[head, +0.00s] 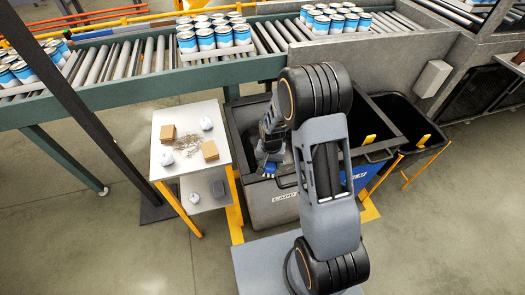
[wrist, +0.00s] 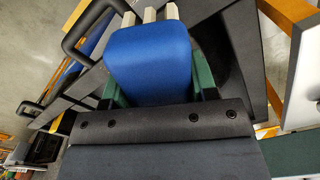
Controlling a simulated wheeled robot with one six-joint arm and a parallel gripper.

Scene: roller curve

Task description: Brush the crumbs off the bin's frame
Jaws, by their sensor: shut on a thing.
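My gripper (head: 270,158) is over the front left part of the grey bin (head: 272,204) marked with a partly hidden label. It is shut on a blue block-like thing (wrist: 150,58) with pale prongs or bristle tufts at its far end, which looks like a brush. The blue thing also shows small in the head view (head: 268,169). In the wrist view, the dark green fingers of my gripper (wrist: 157,88) lie on both sides of it. The bin's dark frame (head: 232,130) is partly hidden by my arm. I cannot make out crumbs on it.
A white stand (head: 185,113) on the left bears brown shreds (head: 184,143), two cardboard pieces (head: 210,150) and white crumpled lumps (head: 206,123). A roller conveyor (head: 150,58) with trays of cans runs behind. A black bin (head: 405,125) stands at right. Open floor (head: 450,230) lies right.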

